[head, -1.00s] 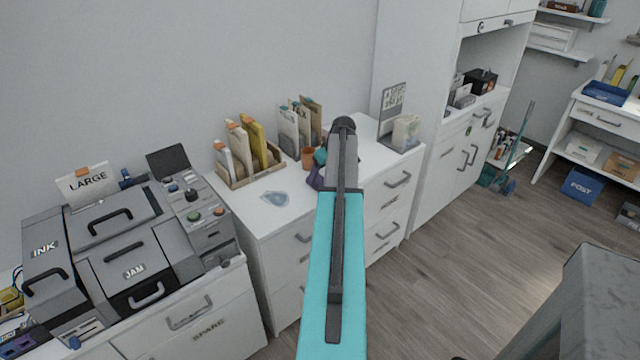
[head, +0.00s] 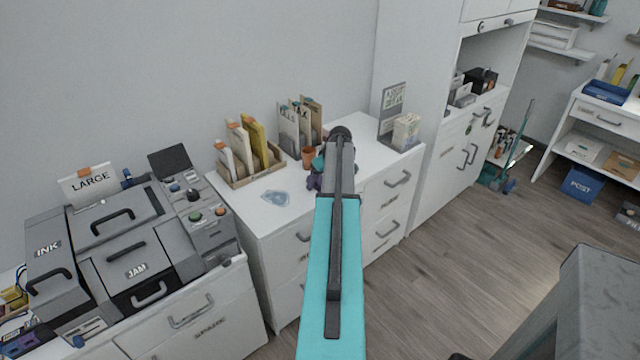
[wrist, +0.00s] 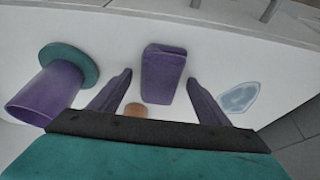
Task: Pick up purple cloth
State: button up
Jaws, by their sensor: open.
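The purple cloth (wrist: 163,75) shows in the wrist view as a small upright-looking folded block on the white top of the drawer cabinet. My gripper (wrist: 159,77) is open. Its two dark purple fingers appear on either side of the cloth, with gaps on both sides and nothing held. How high the fingers are above the cloth is hard to tell. In the head view my arm hides much of this spot, and my gripper (head: 316,181) shows only partly beside the arm's end. I cannot separate the cloth from the purple fingers there.
A terracotta pot (head: 308,157) stands close behind the gripper; it also shows in the wrist view (wrist: 135,110). A pale blue glassy patch (head: 275,197) lies to the left. File holders (head: 250,170) stand at the back. A printer (head: 120,235) is farther left.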

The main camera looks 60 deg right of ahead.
jog(key=c, duration=1.1)
jog(key=shift+r, duration=0.2)
jog(key=shift+c, duration=0.2)
jog(key=shift+r+b, duration=0.5)
jog(key=shift+r, duration=0.75)
jog(key=s+a+r+b, duration=0.2)
jog(key=s+a+b, duration=0.1)
jog(key=s+a, duration=0.6)
jog(key=a, duration=0.4)
jog(key=shift+s, duration=0.25)
jog(key=shift+r, duration=0.1)
